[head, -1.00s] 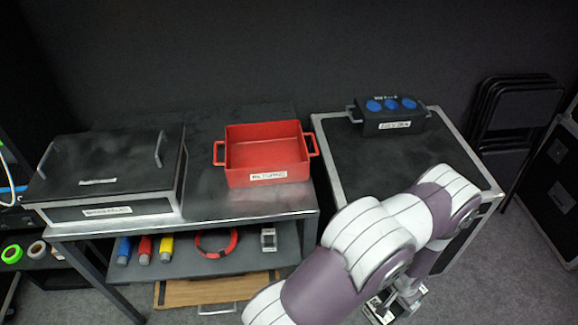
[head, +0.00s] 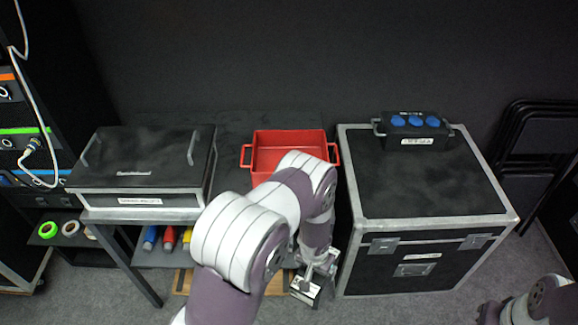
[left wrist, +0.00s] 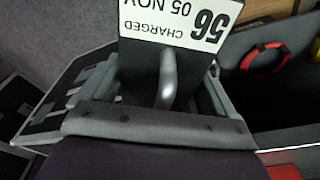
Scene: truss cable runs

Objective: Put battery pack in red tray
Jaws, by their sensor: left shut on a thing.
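The red tray (head: 262,142) stands on the dark table, its front right partly hidden behind my left arm. My left gripper (head: 314,279) hangs low in front of the table's right end, below tray height, beside the black case. It is shut on the battery pack (head: 303,291), whose top and white label show below the fingers. In the left wrist view the gripper (left wrist: 155,97) holds the dark battery pack (left wrist: 140,70) by its grey handle; the label reads CHARGED 05 NOV. My right gripper is out of view; only part of that arm shows at bottom right.
A lidded black box (head: 140,165) stands left of the tray. The large black case (head: 420,195) with metal edges stands right of the table and carries a box with blue sockets (head: 415,128). A red ring (left wrist: 263,60) lies on the lower shelf.

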